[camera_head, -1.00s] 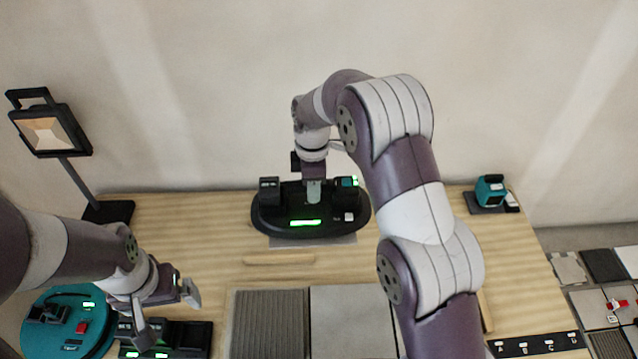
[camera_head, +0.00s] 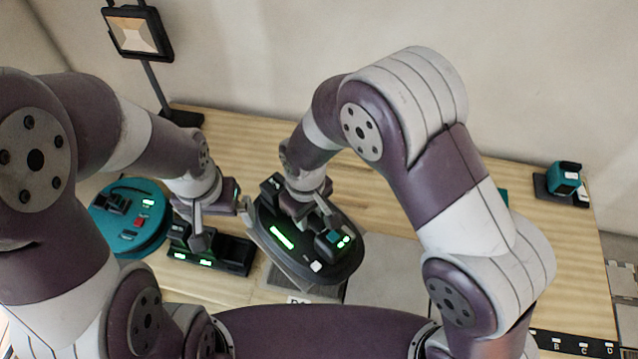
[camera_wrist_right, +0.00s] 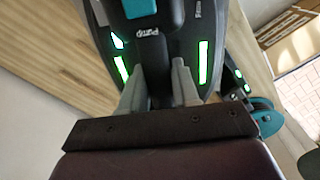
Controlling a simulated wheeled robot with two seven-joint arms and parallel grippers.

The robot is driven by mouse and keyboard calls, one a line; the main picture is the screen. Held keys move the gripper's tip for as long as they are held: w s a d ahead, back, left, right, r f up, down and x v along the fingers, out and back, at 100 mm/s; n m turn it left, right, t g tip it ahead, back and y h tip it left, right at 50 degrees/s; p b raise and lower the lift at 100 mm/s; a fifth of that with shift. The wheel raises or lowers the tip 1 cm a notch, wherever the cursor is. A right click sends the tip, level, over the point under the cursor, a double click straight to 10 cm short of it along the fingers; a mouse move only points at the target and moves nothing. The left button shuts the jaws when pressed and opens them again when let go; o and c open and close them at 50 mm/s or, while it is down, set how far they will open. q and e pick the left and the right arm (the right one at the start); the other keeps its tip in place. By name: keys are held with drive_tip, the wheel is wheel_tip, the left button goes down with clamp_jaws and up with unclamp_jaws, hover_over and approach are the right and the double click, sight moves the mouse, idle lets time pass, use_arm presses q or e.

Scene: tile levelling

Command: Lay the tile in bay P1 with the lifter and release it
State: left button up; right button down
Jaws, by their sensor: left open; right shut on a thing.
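The lifter (camera_head: 275,232), a dark oval body with green lit displays, is turned at a slant in the head view. It also shows in the right wrist view (camera_wrist_right: 190,22). My right gripper (camera_wrist_right: 158,88) is shut on its handle. A thin grey tile edge (camera_head: 272,262) shows under the lifter's lower left side; the rest is hidden beneath it. I cannot tell whether the tile touches the bed. A white label (camera_head: 300,299), only partly readable, lies just in front. My left gripper (camera_head: 222,222) is open and empty above a black device with green lights (camera_head: 212,256).
A teal round device (camera_head: 130,225) stands left of the black device. A grey slab (camera_head: 390,275) lies right of the lifter. A lamp (camera_head: 140,35) stands at the back left and a small teal device (camera_head: 563,180) at the back right.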

sight(308, 241)
drive_tip(key=m, duration=0.1)
drive_tip(key=s+m, duration=0.1)
drive_tip(key=f+m, duration=0.1)
drive_tip(key=m, duration=0.1)
drive_tip(key=shift+s, duration=0.3)
drive_tip(key=shift+s+d+f+m, duration=0.15)
drive_tip(key=shift+f+m, duration=0.15)
drive_tip(key=shift+m, duration=0.8)
drive_tip(key=shift+f+m, duration=0.1)
drive_tip(key=shift+m, duration=0.8)
drive_tip(key=m, duration=0.3)
drive_tip(key=shift+w+a+f, duration=0.1)
drive_tip(key=shift+w+a, duration=0.1)
drive_tip(key=shift+w, duration=0.1)
drive_tip(key=shift+m, duration=0.3)
wheel_tip(308, 241, down, 7)
drive_tip(key=b, duration=0.6)
drive_tip(key=shift+f+b, duration=0.15)
drive_tip(key=shift+b, duration=0.2)
drive_tip(key=shift+f, duration=0.35)
drive_tip(key=shift+f, duration=0.4)
